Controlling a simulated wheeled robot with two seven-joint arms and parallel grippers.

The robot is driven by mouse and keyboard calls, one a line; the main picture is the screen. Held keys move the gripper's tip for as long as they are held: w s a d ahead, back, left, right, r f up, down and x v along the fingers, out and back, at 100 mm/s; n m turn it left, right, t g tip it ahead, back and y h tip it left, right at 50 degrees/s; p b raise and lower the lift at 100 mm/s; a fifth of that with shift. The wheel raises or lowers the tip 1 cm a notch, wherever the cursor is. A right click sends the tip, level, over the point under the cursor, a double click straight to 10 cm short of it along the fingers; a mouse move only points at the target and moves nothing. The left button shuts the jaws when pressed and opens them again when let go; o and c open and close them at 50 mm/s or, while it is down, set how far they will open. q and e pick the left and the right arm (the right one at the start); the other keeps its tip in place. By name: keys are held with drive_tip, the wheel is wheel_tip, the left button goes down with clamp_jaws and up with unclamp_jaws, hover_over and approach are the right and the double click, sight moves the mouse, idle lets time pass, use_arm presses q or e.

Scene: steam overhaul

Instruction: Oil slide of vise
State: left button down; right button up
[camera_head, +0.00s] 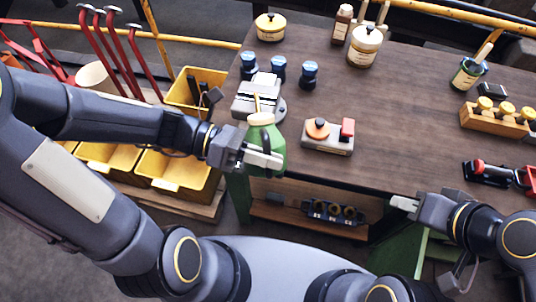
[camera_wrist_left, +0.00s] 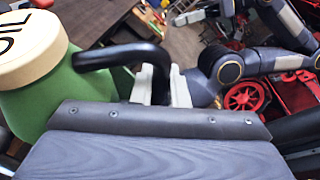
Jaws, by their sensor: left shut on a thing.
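The green oil can (camera_head: 278,137) has a cream lid and a thin yellow spout (camera_head: 257,103) that overlaps the vise in the head view. The left wrist view shows its lid marked OIL and its green body (camera_wrist_left: 60,105). My left gripper (camera_head: 266,158) is shut on the can's black handle (camera_wrist_left: 118,53), its pale fingers (camera_wrist_left: 166,88) either side of it. The grey vise (camera_head: 246,102) sits at the bench's left edge, just beyond the can; the can partly hides it. My right gripper (camera_head: 404,203) is by the bench's front edge, apart from objects; its finger gap is unclear.
Blue-topped jars (camera_head: 309,74) stand behind the vise. A grey block with orange and red parts (camera_head: 328,136) lies to its right. Yellow bins (camera_head: 178,172) and red-handled tools (camera_head: 122,50) are left of the bench. The middle of the bench top (camera_head: 400,120) is clear.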

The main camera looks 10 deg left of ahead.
sight(269, 171)
use_arm(q)
drive_tip(key=shift+s+d+f, duration=0.1)
drive_tip(key=shift+f, duration=0.3)
drive_tip(key=shift+s+f+m+t+b, duration=0.2)
drive_tip(key=shift+f+m+t+b, duration=0.1)
drive_tip(key=shift+f+m+b, duration=0.3)
drive_tip(key=shift+s+d+f+y+b, duration=0.1)
drive_tip(key=shift+s+f+y+b, duration=0.15)
drive_tip(key=shift+f+b, duration=0.5)
drive_tip(key=shift+w+r, duration=0.1)
